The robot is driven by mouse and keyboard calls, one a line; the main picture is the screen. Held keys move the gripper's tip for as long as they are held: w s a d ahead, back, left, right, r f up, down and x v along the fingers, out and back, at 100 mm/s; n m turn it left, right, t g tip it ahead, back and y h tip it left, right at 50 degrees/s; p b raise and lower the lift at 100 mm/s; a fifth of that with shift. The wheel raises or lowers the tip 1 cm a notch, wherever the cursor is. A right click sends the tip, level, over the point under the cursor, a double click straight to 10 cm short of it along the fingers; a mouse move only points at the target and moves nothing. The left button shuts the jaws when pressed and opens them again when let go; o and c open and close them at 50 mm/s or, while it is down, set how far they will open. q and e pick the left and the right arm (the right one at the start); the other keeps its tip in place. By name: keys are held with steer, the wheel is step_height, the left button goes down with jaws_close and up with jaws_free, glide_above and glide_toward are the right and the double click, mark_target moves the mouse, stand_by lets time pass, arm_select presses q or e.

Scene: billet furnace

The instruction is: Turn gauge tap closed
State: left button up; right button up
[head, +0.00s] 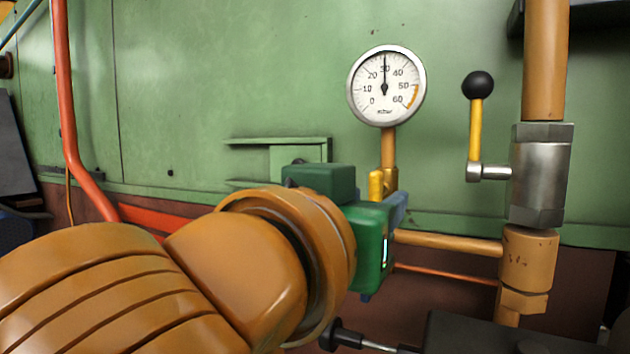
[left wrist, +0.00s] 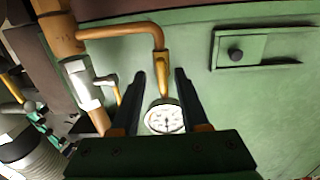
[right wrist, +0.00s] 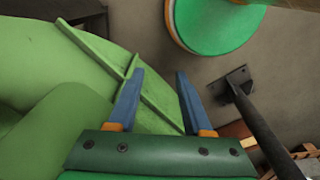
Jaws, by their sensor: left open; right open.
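The gauge tap (head: 378,184) is a small yellow brass fitting on the pipe just below the round white gauge (head: 386,86). The gauge needle points straight up, near 30. My left gripper (head: 398,208) is right at the tap and partly hides it. In the left wrist view the tap (left wrist: 163,72) lies between the two open, dark fingers, with the gauge (left wrist: 165,117) nearer the palm. I cannot tell whether the fingers touch the tap. My right gripper (right wrist: 159,72) shows only in the right wrist view, open and empty, away from the tap.
Right of the gauge, a steel valve (head: 540,175) with a yellow lever and black knob (head: 478,86) stands on a thick orange pipe (head: 546,60). A thin orange pipe (head: 450,243) runs below the tap. A green panel (head: 220,90) lies behind. Green machinery (right wrist: 60,100) is near my right gripper.

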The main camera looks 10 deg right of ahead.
mark_target(374, 194)
arm_select(q)
steer(key=shift+w+r+p, duration=0.25)
steer(key=shift+r+p, duration=0.5)
steer(key=shift+p, duration=0.45)
steer(key=shift+w+d+f, duration=0.3)
steer(key=shift+w+d, duration=0.15)
steer(key=shift+w, duration=0.15)
steer(key=shift+w+d+f, duration=0.25)
steer(key=shift+w+d, duration=0.2)
steer(key=shift+w, duration=0.2)
steer(key=shift+c, duration=0.9)
steer(key=shift+s+a, duration=0.15)
steer(key=shift+s, duration=0.1)
jaws_close()
steer(key=shift+r, duration=0.1)
arm_select(e)
steer(key=r, duration=0.1)
steer(key=s+a+r, duration=0.1)
steer(key=r, duration=0.1)
steer(key=shift+s+r, duration=0.2)
